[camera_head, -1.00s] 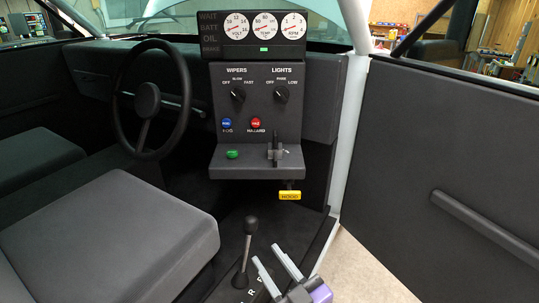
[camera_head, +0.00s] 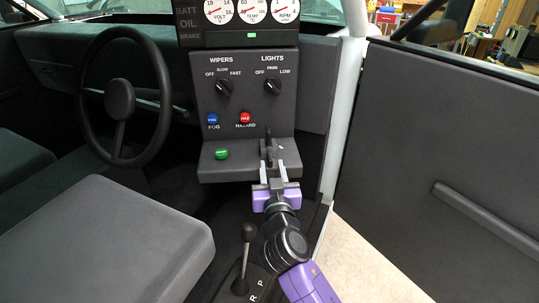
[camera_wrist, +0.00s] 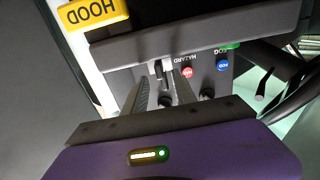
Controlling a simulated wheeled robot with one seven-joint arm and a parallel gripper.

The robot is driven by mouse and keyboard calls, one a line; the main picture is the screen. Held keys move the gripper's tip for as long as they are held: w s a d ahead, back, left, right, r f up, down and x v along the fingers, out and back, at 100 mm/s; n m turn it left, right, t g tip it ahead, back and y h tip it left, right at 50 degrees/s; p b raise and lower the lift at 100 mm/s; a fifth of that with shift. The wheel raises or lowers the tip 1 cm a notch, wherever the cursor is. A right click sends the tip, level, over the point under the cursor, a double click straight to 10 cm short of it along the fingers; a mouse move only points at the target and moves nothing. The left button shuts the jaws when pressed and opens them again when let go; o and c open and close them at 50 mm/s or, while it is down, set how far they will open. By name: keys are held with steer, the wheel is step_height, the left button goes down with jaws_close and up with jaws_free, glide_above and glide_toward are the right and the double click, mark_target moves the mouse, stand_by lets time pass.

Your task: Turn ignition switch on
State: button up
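A small black lever switch (camera_head: 268,134) on a grey bracket stands on the console shelf, right of a green button (camera_head: 221,154). It appears to be the ignition switch, though I read no label on it. It also shows upside down in the wrist view (camera_wrist: 159,70). My gripper (camera_head: 272,168) is at the shelf's front edge, just in front of this switch. In the wrist view, the two fingers (camera_wrist: 163,90) are apart, with the switch showing in the gap beyond them. I cannot tell whether either finger touches it.
The console (camera_head: 246,98) above carries wiper and light knobs plus blue and red buttons. A yellow HOOD handle (camera_wrist: 92,14) is close by the gripper. A gear lever (camera_head: 248,233) stands left of my arm, beside the seat (camera_head: 105,240). The door (camera_head: 440,180) is at right.

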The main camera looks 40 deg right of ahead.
mark_target(271, 162)
steer(key=p+x, duration=0.1)
steer(key=x, duration=0.4)
jaws_close()
stand_by(1.4)
